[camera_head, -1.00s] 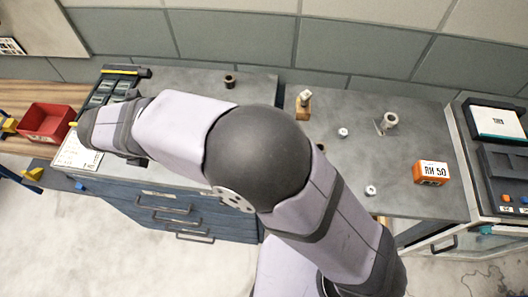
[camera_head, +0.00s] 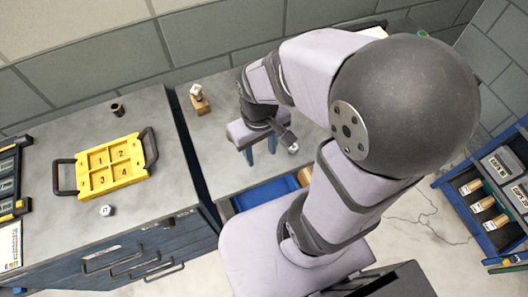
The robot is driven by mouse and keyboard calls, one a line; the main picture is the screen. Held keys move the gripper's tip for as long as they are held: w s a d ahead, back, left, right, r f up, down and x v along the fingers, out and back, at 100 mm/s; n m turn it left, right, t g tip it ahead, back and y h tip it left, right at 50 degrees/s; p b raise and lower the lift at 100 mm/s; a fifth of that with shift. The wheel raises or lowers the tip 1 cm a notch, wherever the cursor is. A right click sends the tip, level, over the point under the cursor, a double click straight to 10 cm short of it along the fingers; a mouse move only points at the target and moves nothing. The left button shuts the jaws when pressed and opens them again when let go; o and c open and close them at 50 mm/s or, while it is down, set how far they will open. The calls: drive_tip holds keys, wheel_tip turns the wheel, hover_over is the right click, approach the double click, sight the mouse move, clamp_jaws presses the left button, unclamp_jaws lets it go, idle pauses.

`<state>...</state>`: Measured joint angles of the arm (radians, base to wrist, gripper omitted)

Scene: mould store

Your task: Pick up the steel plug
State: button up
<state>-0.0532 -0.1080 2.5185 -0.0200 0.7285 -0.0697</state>
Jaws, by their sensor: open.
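My gripper (camera_head: 260,152) points down over the right-hand grey bench top, with its two fingertips apart and nothing visible between them. A small pale metal piece (camera_head: 294,148) shows just right of the gripper, partly against my arm. Another small pale round piece (camera_head: 107,210) stands on the left-hand bench top, in front of the yellow tray. A pale metal piece (camera_head: 196,90) sits on a wooden block (camera_head: 201,105) behind and left of the gripper. I cannot tell which of these is the steel plug; my arm hides much of the right-hand bench.
A yellow tray (camera_head: 129,181) with numbered compartments and dark handles lies on the left bench. A dark bushing (camera_head: 117,110) stands behind it. A blue drawer (camera_head: 268,192) is open below the right bench. A blue rack (camera_head: 470,224) stands at the far right.

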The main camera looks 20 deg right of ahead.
drive_tip(key=shift+s+d+f+m, duration=0.2)
drive_tip(key=shift+s+d+m, duration=0.35)
drive_tip(key=shift+m, duration=0.25)
drive_tip(key=shift+o, duration=0.5)
